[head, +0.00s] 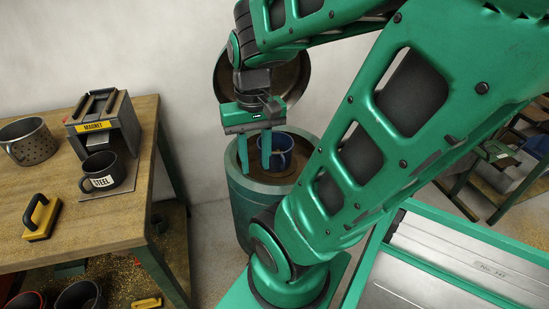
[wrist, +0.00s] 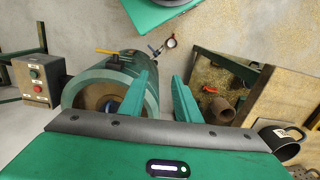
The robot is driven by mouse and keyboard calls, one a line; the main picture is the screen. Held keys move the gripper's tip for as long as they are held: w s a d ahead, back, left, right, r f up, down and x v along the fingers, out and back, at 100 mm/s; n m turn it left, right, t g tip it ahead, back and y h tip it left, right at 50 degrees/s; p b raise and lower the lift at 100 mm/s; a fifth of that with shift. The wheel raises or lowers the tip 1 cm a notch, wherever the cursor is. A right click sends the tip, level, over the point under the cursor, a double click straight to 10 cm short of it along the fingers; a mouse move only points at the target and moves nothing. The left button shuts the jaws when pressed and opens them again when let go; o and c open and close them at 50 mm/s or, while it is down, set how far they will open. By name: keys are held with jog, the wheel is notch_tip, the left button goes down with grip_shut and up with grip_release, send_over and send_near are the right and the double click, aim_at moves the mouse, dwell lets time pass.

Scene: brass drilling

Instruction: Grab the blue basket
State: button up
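The blue basket (head: 278,150) sits inside the round opening of a green drum (head: 243,205), low among brown material. In the wrist view only a small dark blue part of the basket (wrist: 112,106) shows, at the drum's mouth and left of my fingers. My gripper (head: 254,168) points down at the drum's mouth, with its right finger in front of the basket's left side. In the wrist view my gripper (wrist: 163,88) has its two green fingers well apart with nothing between them. I cannot tell whether a finger touches the basket.
A round lid (head: 295,75) stands open behind the drum. A control box (wrist: 38,82) is beside it.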

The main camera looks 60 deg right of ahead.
jog(key=w+d+f+m+y, duration=0.2)
jog(key=w+d+f+m, duration=0.3)
jog(key=d+f+m, duration=0.1)
jog(key=m+t, duration=1.3)
jog(key=m, duration=0.7)
send_near(277, 155)
jog(key=w+r, duration=0.1)
jog(key=w, duration=0.1)
jog(key=shift+y, duration=0.3)
jog(key=x, duration=1.1)
jog(key=shift+s, duration=0.1)
grip_shut()
